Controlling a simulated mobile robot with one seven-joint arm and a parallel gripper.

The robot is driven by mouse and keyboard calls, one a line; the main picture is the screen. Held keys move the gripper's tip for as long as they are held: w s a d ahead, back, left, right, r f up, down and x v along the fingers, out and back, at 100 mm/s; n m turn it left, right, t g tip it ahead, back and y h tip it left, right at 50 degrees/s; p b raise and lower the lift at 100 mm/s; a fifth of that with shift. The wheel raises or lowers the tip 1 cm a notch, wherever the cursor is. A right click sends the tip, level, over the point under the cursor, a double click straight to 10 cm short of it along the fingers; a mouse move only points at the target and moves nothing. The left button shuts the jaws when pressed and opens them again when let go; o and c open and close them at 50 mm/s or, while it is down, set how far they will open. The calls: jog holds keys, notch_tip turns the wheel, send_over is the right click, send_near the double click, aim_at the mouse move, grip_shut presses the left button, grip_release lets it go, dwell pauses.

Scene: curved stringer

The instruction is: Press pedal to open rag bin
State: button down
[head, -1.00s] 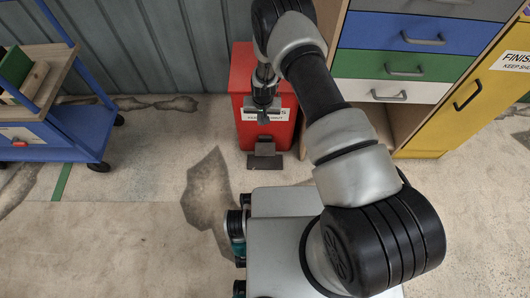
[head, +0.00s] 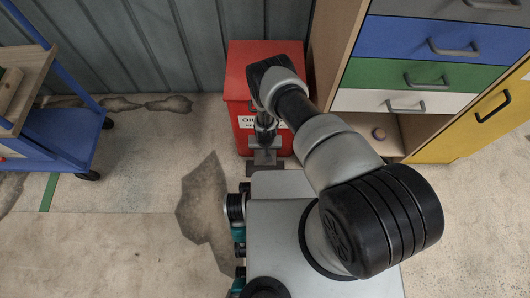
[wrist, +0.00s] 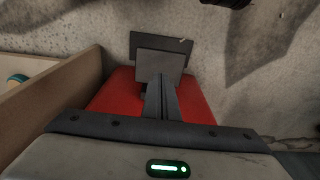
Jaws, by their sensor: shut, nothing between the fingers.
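The red rag bin (head: 236,92) stands against the corrugated wall in the head view, with its flat lid (head: 240,55) down. A white label on its front is partly covered by my arm. Its grey pedal (wrist: 162,62) sticks out low at the front, above a dark plate (wrist: 143,42) on the floor. My gripper (wrist: 161,78) is shut and empty, pointing down in front of the bin. In the wrist view its fingertips overlap the pedal's near edge; I cannot tell whether they touch it. In the head view my gripper (head: 265,146) hides part of the pedal area.
A yellow cabinet (head: 485,120) is farther right. A blue cart (head: 65,135) stands at left. Floor (head: 140,150) between cart and bin is clear.

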jog(key=shift+s, duration=0.15)
jog(key=f+b, duration=0.1)
jog(key=f, duration=0.1)
jog(key=f+b, duration=0.4)
jog(key=f, duration=0.1)
jog(key=shift+w, duration=0.35)
